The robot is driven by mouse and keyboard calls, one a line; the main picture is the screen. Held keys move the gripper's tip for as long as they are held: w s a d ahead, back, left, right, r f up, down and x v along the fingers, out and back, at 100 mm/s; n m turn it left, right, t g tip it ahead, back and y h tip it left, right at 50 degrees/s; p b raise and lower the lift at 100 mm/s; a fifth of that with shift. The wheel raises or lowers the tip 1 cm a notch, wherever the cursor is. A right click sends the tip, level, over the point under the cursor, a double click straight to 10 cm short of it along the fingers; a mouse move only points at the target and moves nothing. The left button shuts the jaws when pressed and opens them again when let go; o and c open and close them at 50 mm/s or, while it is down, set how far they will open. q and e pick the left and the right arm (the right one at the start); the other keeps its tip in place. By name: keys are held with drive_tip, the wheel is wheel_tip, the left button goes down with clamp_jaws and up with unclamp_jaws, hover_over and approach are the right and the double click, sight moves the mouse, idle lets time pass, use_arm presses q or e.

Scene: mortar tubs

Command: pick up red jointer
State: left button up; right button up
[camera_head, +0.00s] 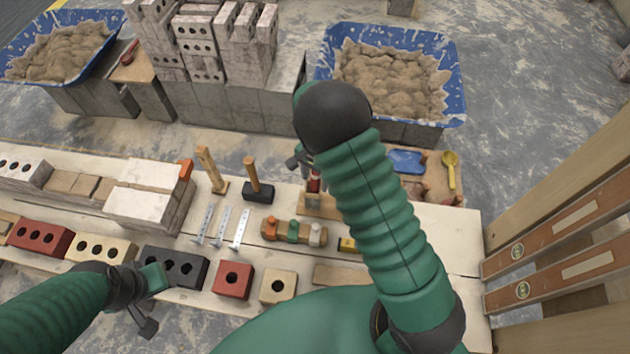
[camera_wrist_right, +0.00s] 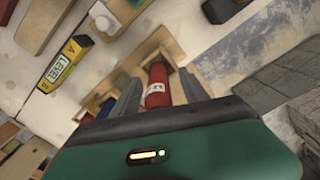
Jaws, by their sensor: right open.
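The red jointer (camera_wrist_right: 157,86) shows in the right wrist view as a red handle with a white label, sitting in a light wooden holder (camera_wrist_right: 172,42). In the head view only a small red part of the jointer (camera_head: 314,183) shows above the holder (camera_head: 320,207), partly hidden by my right arm. My right gripper (camera_wrist_right: 160,80) is open, its fingers on either side of the red handle; I cannot tell whether they touch it. In the head view the right gripper (camera_head: 305,165) is mostly hidden. My left gripper (camera_head: 150,295) is over the near edge of the bench, its jaws unclear.
A yellow level (camera_wrist_right: 65,65) lies near the holder. Hammers (camera_head: 258,190), metal strips (camera_head: 222,225) and bricks (camera_head: 172,265) lie to the left on the bench. Blue mortar tubs (camera_head: 455,85) stand behind. A yellow scoop (camera_head: 450,170) and wooden rails (camera_head: 560,245) are at right.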

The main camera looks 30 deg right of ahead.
drive_tip(key=shift+s+r, duration=0.1)
drive_tip(key=c, duration=0.5)
clamp_jaws()
wheel_tip(320, 180, up, 18)
drive_tip(key=p, duration=0.2)
drive_tip(key=shift+c, duration=1.2)
unclamp_jaws()
clamp_jaws()
